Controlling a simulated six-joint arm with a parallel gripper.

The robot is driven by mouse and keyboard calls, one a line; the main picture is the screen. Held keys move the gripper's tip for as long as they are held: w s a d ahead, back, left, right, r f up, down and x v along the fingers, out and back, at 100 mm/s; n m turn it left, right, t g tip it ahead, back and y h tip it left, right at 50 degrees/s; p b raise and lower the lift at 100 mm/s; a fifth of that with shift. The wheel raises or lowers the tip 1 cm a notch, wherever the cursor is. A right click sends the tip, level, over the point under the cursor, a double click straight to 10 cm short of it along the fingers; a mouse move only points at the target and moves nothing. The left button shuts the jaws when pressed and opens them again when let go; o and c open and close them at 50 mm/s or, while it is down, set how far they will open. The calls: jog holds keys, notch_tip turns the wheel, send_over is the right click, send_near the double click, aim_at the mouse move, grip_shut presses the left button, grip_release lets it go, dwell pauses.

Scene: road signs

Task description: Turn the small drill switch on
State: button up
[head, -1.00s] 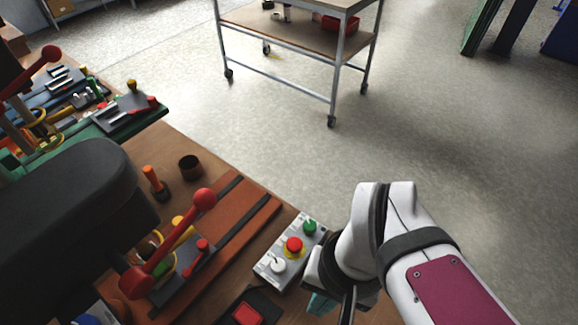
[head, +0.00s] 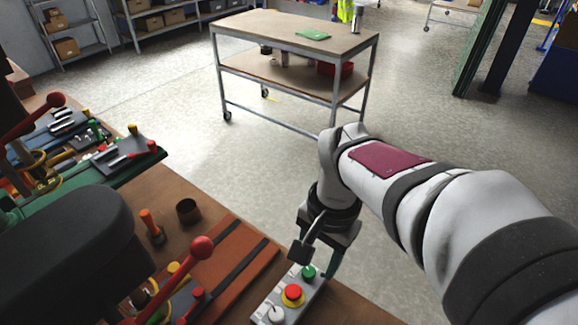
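A grey control box (head: 268,309) sits on the wooden bench, partly cut off by the bottom edge of the head view. It carries a green button (head: 308,272), a red button on a yellow ring (head: 292,294) and a white knob (head: 277,315). I cannot tell from the view which way the knob is turned. My gripper (head: 322,262) points down at the green end of the box, overlapping it in the picture.
A red-handled lever (head: 201,248) stands left of the box, by an orange-brown board (head: 238,262) with dark strips. A dark cup (head: 188,211) and an orange-handled tool (head: 150,226) stand behind. A dark machine part fills the lower left. A trolley (head: 293,27) stands beyond open floor.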

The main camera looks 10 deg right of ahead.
aim_at(309, 271)
jog(key=shift+o, duration=1.1)
jog(key=w+d+f+m, duration=0.1)
jog(key=w+f, duration=0.2)
jog(key=w, duration=0.4)
jog(key=shift+d+m, duration=0.15)
jog(key=shift+m, duration=0.15)
jog(key=f, duration=1.4)
jog(key=shift+w+a+f, duration=0.15)
jog(key=shift+a+f, duration=0.05)
jog(key=shift+f, duration=0.1)
grip_shut()
